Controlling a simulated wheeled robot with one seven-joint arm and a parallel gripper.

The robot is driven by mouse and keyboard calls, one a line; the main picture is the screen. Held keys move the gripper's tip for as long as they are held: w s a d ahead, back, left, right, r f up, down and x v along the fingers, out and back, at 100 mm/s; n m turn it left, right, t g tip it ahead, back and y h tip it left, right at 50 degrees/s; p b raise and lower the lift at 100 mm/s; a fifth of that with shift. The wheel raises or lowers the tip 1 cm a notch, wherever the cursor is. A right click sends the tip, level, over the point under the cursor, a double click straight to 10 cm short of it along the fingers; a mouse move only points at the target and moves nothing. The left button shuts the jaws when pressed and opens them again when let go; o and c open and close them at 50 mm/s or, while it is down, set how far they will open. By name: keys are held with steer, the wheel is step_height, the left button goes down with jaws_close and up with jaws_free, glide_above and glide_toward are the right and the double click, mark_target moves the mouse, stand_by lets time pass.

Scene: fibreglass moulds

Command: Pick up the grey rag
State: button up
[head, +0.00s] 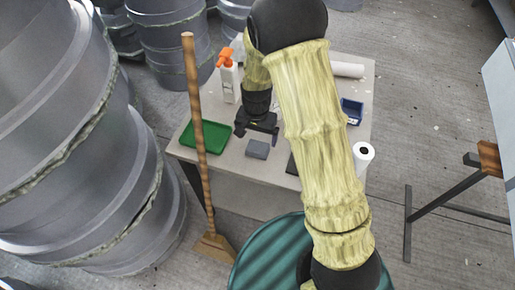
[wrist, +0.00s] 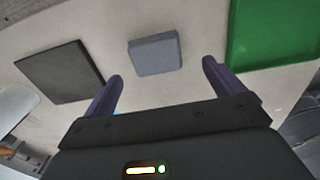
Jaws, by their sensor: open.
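The grey rag (head: 257,149) is a small, flat, folded rectangle on the light table top. In the wrist view the grey rag (wrist: 155,54) lies flat beyond the fingertips, roughly centred between them. My gripper (head: 258,133) hangs above the table, just behind the rag in the head view. In the wrist view my gripper (wrist: 162,72) has its two fingers wide apart with nothing between them, and it is apart from the rag.
A green tray (head: 205,136) lies left of the rag; a dark flat square (wrist: 60,72) lies on its other side. A spray bottle (head: 228,80), blue box (head: 351,110) and white roll (head: 363,152) are nearby. A broom (head: 197,130) stands before the table (head: 232,165).

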mark_target(258, 147)
steer(key=f, duration=0.4)
steer(key=shift+s+d+f, duration=0.1)
steer(key=shift+s+d, duration=0.05)
steer(key=shift+s, duration=0.15)
steer(key=shift+f, duration=0.5)
steer(key=shift+c, duration=0.4)
steer(key=c, duration=1)
